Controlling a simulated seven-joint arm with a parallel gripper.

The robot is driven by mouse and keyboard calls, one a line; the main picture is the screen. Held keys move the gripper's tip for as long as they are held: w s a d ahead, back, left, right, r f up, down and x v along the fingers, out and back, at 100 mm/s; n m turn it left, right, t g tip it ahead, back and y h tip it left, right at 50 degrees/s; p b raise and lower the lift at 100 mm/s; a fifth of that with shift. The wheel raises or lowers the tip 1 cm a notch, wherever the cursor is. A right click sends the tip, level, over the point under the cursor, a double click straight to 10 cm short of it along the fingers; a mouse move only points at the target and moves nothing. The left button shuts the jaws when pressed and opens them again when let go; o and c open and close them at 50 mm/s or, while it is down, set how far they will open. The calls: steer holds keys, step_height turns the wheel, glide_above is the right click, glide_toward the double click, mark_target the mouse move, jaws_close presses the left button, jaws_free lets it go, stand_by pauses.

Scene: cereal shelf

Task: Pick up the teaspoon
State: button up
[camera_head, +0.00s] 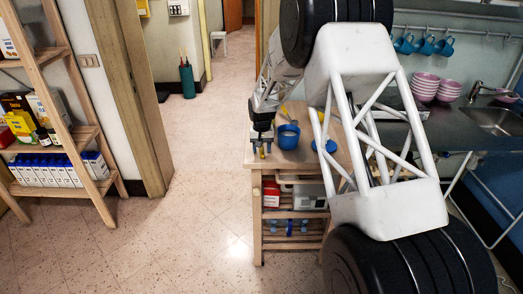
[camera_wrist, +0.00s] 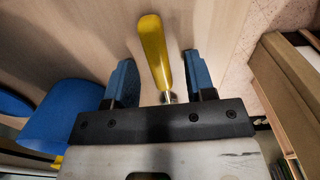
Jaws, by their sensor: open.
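A utensil with a yellow handle (camera_wrist: 153,50), which looks like the teaspoon, lies on the pale wooden top in the wrist view. Its short metal neck runs toward my gripper's body, and the rest of it is hidden there. My gripper (camera_wrist: 158,68) is open, with one blue finger on each side of the handle and gaps on both sides. In the head view my gripper (camera_head: 262,148) points down over the left front part of the wooden cart's top (camera_head: 284,163). I cannot tell the spoon apart there.
A blue mug (camera_head: 288,138) stands just right of my gripper, and another blue item (camera_head: 325,146) is farther right. A blue object (camera_wrist: 60,115) shows at the wrist view's left. My arm hides part of the cart. Wooden shelves (camera_head: 60,57) stand far left, with open floor between.

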steer(key=shift+c, duration=0.3)
jaws_close()
steer(key=shift+r, duration=0.1)
steer(key=shift+r, duration=0.7)
step_height(320, 180, up, 2)
steer(key=shift+r, duration=0.1)
steer(key=s+d+r, duration=0.1)
steer(key=s+d, duration=0.2)
steer(key=s, duration=1.2)
steer(key=shift+s, duration=0.35)
steer(key=shift+r, duration=0.1)
